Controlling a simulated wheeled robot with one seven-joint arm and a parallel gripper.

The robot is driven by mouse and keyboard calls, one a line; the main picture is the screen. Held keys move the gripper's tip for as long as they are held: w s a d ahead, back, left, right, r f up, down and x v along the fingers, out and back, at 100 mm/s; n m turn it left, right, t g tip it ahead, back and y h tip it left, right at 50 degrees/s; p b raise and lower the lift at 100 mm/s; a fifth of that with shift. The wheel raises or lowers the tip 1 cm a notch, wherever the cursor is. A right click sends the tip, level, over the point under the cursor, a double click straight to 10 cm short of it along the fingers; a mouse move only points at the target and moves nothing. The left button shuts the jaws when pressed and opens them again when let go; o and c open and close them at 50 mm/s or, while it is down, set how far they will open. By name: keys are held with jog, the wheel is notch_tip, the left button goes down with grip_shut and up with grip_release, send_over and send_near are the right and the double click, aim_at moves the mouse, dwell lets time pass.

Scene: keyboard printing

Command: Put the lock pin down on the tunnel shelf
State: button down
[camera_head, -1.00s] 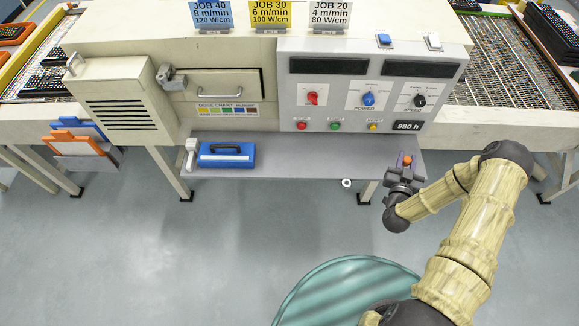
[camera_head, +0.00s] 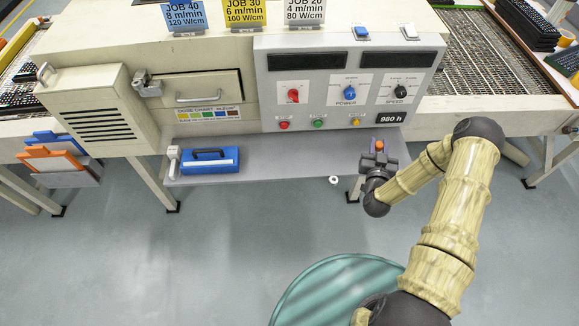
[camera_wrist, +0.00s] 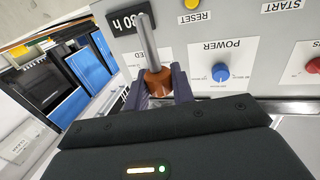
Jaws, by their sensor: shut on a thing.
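The lock pin (camera_wrist: 157,80) is in my gripper; the wrist view shows its orange-brown head between the two fingers and a grey metal shaft beyond. In the head view only its orange end (camera_head: 379,145) shows. My gripper (camera_head: 378,161) is shut on it, at the right end of the grey tunnel shelf (camera_head: 285,155) below the control panel. The wrist view shows the gripper (camera_wrist: 160,88) in front of the panel. I cannot tell whether the pin touches the shelf.
A blue case (camera_head: 210,160) and a white tool (camera_head: 173,162) occupy the shelf's left end. The shelf's middle is clear. The control panel (camera_head: 325,90) with knobs and buttons rises behind. A small white ring (camera_head: 333,180) shows near the shelf's front edge.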

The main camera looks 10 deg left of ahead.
jog(key=w+a+f+n+y+b, duration=0.15)
jog(key=w+a+b, duration=0.45)
jog(key=b, duration=0.8)
jog(key=n+g+y+b, duration=0.1)
jog(key=n+y+b, duration=0.3)
jog(key=b, duration=1.2)
send_over(321, 161)
jog(key=shift+d+f+m+y, duration=0.1)
jog(key=shift+f+m+y, duration=0.15)
jog(key=shift+m+y, duration=0.25)
jog(key=shift+f, duration=0.1)
notch_tip(321, 161, down, 6)
jog(key=b, duration=0.1)
jog(key=shift+f, duration=0.1)
jog(key=shift+f+b, duration=0.65)
jog(key=shift+f, duration=1.15)
